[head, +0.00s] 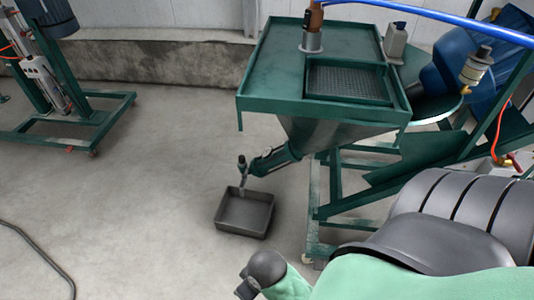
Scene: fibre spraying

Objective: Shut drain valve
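A short green drain pipe (273,159) slants down to the left from under the hopper of a green machine. At its lower end is a dark valve with an upright handle (242,162). I cannot tell the valve's open or shut position from here. A dark square tray (245,212) sits on the floor below the pipe end and looks empty. Part of my own arm, mint green with a dark rounded end, enters at the bottom right, well apart from the valve. No gripper fingers show in this view.
The green machine table (272,60) with a mesh grate (347,82) stands above the pipe. Its green frame legs (325,200) are to the right. A green wheeled stand (95,117) is at the left, and a dark hose (45,250) lies at lower left. The middle floor is clear.

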